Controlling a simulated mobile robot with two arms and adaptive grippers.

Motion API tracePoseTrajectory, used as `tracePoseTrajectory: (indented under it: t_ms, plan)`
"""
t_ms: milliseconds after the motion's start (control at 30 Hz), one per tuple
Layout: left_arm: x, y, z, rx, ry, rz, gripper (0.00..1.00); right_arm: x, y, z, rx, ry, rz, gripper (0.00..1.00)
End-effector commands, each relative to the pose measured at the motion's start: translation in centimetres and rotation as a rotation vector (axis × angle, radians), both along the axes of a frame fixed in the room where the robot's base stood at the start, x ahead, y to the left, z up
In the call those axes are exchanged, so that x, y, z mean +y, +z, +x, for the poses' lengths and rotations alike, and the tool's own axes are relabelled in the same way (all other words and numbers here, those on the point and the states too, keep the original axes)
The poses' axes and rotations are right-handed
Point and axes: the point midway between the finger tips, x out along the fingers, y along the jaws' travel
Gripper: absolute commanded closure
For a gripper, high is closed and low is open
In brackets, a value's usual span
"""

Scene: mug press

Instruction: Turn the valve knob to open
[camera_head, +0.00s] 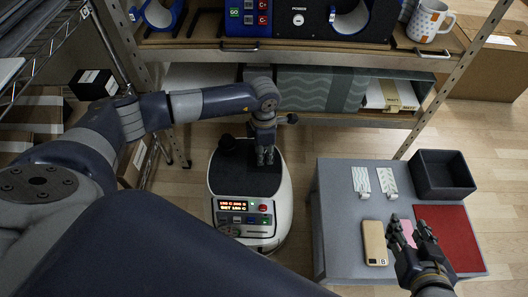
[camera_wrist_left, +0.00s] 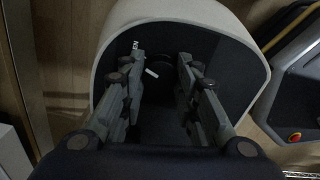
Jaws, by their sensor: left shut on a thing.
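The press (camera_head: 283,200) is a white rounded machine with a dark top, standing on the floor in the middle of the head view. My left gripper (camera_head: 265,160) points down onto its dark top. In the left wrist view, the fingers (camera_wrist_left: 158,85) are on either side of a dark knob (camera_wrist_left: 152,72) with a short white mark, and they are shut on it. The knob is hard to make out against the dark recess, and in the head view the gripper hides it.
The grey table (camera_head: 340,230) at right holds a phone (camera_head: 375,243), two patterned strips (camera_head: 361,180), a dark bin (camera_head: 443,172) and a red mat (camera_head: 455,235). A shelf (camera_head: 300,50) with a patterned mug (camera_head: 430,20) stands behind the press. A lit panel (camera_head: 243,215) is on the press front.

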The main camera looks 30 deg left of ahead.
Motion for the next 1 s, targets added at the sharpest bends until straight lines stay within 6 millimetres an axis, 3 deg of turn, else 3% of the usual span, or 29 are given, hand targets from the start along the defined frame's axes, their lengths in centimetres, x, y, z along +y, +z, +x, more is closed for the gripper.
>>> tracePoseTrajectory:
  t_ms: [733, 767, 833, 1000]
  plan:
    - [0.05, 0.02, 0.03, -0.001, -0.096, 0.001, 0.95, 0.29, 0.76, 0.7, -0.049, 0.003, 0.012, 0.6]
    - [0.05, 0.02, 0.03, -0.001, -0.096, 0.001, 0.69, 0.29, 0.76, 0.7, -0.049, 0.003, 0.012, 0.6]
    - [0.05, 0.01, 0.03, -0.001, -0.095, 0.001, 0.53, 0.3, 0.75, 0.69, -0.049, 0.003, 0.012, 0.6]
    - [0.03, 0.01, 0.02, -0.001, -0.095, 0.001, 0.51, 0.29, 0.73, 0.68, -0.049, 0.003, 0.012, 0.6]
